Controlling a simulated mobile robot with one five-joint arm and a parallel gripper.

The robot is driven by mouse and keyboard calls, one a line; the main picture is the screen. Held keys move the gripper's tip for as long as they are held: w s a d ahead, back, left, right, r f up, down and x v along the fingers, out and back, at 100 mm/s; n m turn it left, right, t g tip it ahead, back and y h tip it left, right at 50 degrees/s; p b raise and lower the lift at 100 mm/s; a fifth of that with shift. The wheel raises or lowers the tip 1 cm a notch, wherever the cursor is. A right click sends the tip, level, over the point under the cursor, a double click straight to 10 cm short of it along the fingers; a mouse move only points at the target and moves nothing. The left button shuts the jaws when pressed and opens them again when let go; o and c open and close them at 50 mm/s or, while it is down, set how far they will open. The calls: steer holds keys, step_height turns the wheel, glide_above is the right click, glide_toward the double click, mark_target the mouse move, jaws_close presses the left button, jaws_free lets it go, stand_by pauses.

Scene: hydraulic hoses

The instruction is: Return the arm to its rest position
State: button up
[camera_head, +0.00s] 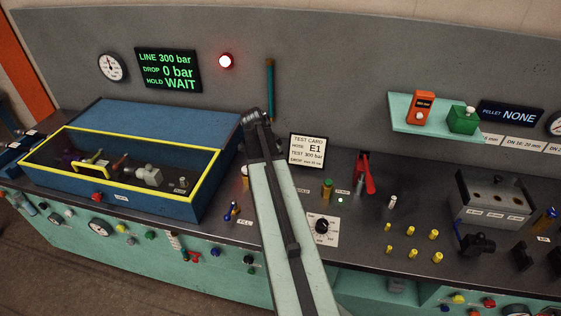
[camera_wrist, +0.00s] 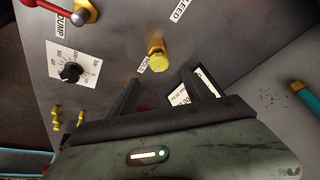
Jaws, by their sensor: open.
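My arm (camera_head: 284,215) reaches up from the bottom of the head view, over the bench, and its dark end joint (camera_head: 258,132) stands before the grey back panel. The jaws cannot be made out in the head view. In the wrist view my gripper (camera_wrist: 160,77) shows two dark fingers set well apart, with nothing held between them. A yellow hex-headed fitting (camera_wrist: 158,62) appears beyond the fingertips, apart from them as far as I can tell. The test card (camera_wrist: 193,94) is partly hidden behind the right finger.
A blue test box (camera_head: 208,160) with a yellow-framed window is left of my arm. The test card (camera_head: 308,151), a red lever (camera_head: 366,172) and a dial (camera_head: 321,227) are right of it. Several yellow fittings (camera_head: 411,252) and a grey box (camera_head: 493,197) stand farther right.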

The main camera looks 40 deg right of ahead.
stand_by(0.3)
steer(key=w+a+f+n, duration=0.1)
steer(key=a+n, duration=0.2)
steer(key=a, duration=0.3)
steer(key=w+a+f+n+y+b, duration=0.1)
steer(key=a+n, duration=0.2)
steer(key=a, duration=0.4)
steer(key=w+a+n+t, duration=0.1)
steer(key=w+a+n, duration=0.1)
steer(key=a, duration=0.5)
steer(key=shift+w+a+f+n+y, duration=0.1)
steer(key=shift+a+f+n+y, duration=0.1)
steer(key=shift+f+n+y, duration=0.3)
steer(key=s+a+n+y, duration=0.1)
steer(key=a+n, duration=0.5)
steer(key=a, duration=0.5)
steer(key=s+a+f+n+y+b, duration=0.1)
steer(key=a+n, duration=0.4)
steer(key=a, duration=0.6)
steer(key=shift+s+a+f+n+b, duration=0.3)
steer(key=shift+s+a+n, duration=0.1)
steer(key=shift+s, duration=0.1)
steer(key=shift+d, duration=0.1)
